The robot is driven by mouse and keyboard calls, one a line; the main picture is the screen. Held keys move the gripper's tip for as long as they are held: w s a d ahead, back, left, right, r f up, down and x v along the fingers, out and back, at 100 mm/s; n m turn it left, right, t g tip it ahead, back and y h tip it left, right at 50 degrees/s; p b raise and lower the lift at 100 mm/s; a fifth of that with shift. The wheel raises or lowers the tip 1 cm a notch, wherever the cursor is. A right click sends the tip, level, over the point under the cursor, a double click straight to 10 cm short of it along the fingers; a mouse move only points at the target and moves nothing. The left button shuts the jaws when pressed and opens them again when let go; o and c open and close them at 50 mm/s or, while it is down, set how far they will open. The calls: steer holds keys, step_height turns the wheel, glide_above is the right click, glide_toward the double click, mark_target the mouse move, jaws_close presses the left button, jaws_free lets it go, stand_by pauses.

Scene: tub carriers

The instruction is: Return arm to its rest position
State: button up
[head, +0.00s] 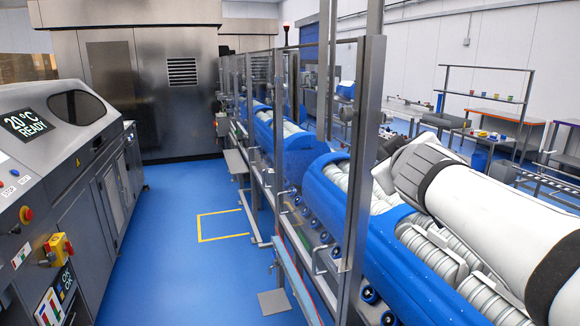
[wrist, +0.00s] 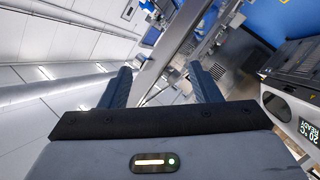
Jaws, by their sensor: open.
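My gripper (wrist: 160,72) shows in the wrist view with its two dark fingers spread apart. The gap between them is empty. Past the fingers the view is tilted. It shows pale wall panels on the left and a metal post of the line behind the right finger. In the head view my white arm reaches in from the right edge, in front of the conveyor line. I cannot make out the gripper fingers there.
Blue carriers (head: 310,187) with grey ribbed tubs stand along the line behind glass panels and metal posts (head: 362,160). A grey machine (head: 85,185) with a READY display stands left. The blue floor (head: 185,270) between is clear. Workbenches (head: 497,115) stand far right.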

steer(key=s+d+f+m+g+b, duration=0.1)
steer(key=s+f+m+g, duration=0.15)
steer(key=s+f, duration=0.45)
steer(key=s+f+m+g, duration=0.2)
steer(key=f+g, duration=0.2)
steer(key=f, duration=0.6)
steer(key=s+a+f+m+g+y+b, duration=0.1)
steer(key=s+a+f+g, duration=0.4)
steer(key=s+f, duration=0.7)
steer(key=shift+s+a+f+g+y, duration=0.4)
steer(key=shift+a+y, duration=0.1)
steer(key=shift+y, duration=0.4)
steer(key=shift+m, duration=0.25)
